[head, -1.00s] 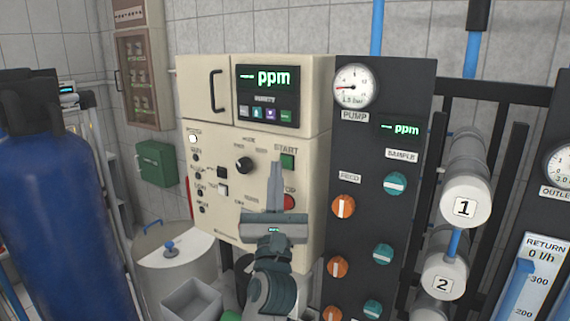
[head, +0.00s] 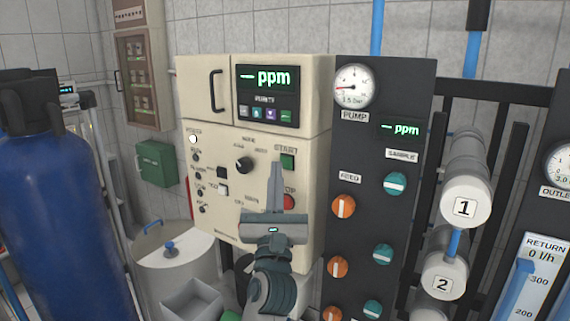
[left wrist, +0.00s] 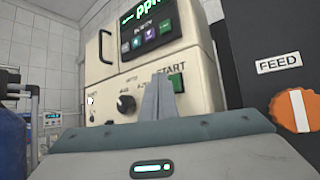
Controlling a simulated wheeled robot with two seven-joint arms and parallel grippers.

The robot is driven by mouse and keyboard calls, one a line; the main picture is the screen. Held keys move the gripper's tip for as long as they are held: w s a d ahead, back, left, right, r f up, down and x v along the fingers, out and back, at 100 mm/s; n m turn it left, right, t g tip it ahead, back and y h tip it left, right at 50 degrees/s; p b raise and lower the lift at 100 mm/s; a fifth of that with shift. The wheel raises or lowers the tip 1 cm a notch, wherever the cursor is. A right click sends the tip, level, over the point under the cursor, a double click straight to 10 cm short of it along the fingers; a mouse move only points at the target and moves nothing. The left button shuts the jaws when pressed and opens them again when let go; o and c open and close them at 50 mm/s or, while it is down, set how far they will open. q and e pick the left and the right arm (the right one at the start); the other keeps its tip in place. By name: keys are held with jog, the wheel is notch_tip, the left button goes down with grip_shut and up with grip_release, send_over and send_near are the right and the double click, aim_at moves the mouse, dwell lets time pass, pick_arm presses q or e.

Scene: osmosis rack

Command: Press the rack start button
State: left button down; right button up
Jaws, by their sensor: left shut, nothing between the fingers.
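The green start button (head: 287,162) sits under the START label on the cream control box (head: 225,190). It also shows in the left wrist view (left wrist: 176,83), just right of my fingertips. My left gripper (head: 275,166) is shut and empty, its fingers pointing up in front of the box. In the head view the fingertips are just left of the button, level with it. In the left wrist view my left gripper (left wrist: 158,85) partly overlaps the box front. I cannot tell whether the tips touch the panel. My right gripper is not in view.
The red stop button (head: 288,202) is below the start button, partly behind my gripper. A black selector knob (head: 243,165) is to the left. The dark valve panel (head: 365,150) with orange and teal knobs stands right of the box. A blue cylinder (head: 60,220) is at left.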

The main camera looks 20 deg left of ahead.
pick_arm(q)
jog(key=shift+w+d, duration=0.15)
jog(key=shift+w, duration=0.7)
dwell(1.2)
jog(key=shift+s, duration=0.15)
dwell(0.3)
jog(key=shift+s+p, duration=0.3)
jog(key=shift+s, duration=0.4)
jog(key=shift+s, duration=0.1)
jog(key=s+p, duration=0.1)
jog(key=s, duration=0.1)
jog(key=s+a+p, duration=0.1)
jog(key=s, duration=0.1)
jog(key=shift+s, duration=0.4)
jog(key=shift+d, duration=0.1)
dwell(0.6)
